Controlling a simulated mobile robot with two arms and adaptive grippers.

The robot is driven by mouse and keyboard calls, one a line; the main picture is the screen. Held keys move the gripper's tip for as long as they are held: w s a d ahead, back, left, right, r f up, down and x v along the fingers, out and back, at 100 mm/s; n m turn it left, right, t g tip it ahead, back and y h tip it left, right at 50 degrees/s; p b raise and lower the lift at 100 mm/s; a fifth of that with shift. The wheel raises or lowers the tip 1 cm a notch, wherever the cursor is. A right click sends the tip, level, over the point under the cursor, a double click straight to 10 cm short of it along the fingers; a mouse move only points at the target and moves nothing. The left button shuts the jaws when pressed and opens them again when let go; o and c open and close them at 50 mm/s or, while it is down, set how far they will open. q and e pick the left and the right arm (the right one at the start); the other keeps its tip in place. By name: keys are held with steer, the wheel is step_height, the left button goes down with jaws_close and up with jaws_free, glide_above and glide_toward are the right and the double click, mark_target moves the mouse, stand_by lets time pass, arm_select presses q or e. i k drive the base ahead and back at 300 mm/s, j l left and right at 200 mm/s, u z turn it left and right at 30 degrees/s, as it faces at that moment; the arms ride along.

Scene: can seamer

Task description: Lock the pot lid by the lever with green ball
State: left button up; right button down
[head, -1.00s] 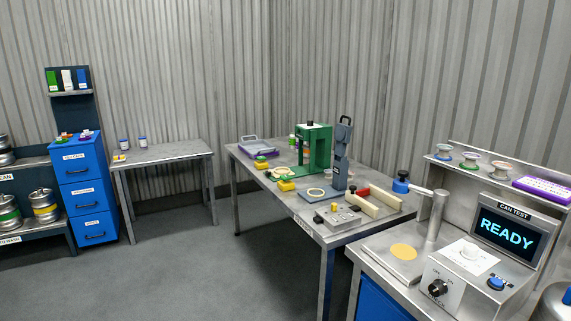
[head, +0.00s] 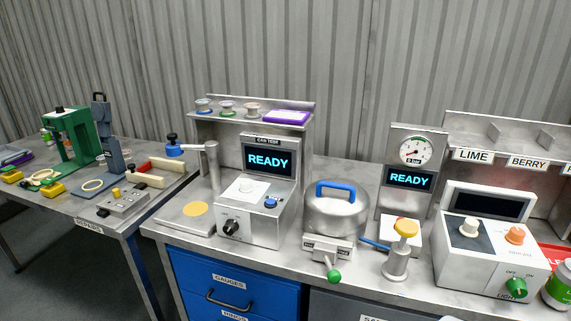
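The steel pot (head: 335,218) stands on the metal bench in the right half of the head view. Its lid (head: 337,200) has a blue handle (head: 338,187) on top and sits on the pot. Whether the lid is locked cannot be told. Neither of my grippers is in view.
Left of the pot is the can test unit (head: 254,211), its screen reading READY. Right of it stand a gauge panel (head: 413,150), a yellow-knobbed post (head: 405,229) with a blue hose, and a white control box (head: 489,246). Blue drawers (head: 238,285) are below.

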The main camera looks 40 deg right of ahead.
mark_target(334, 277)
steer(key=z, duration=1.75)
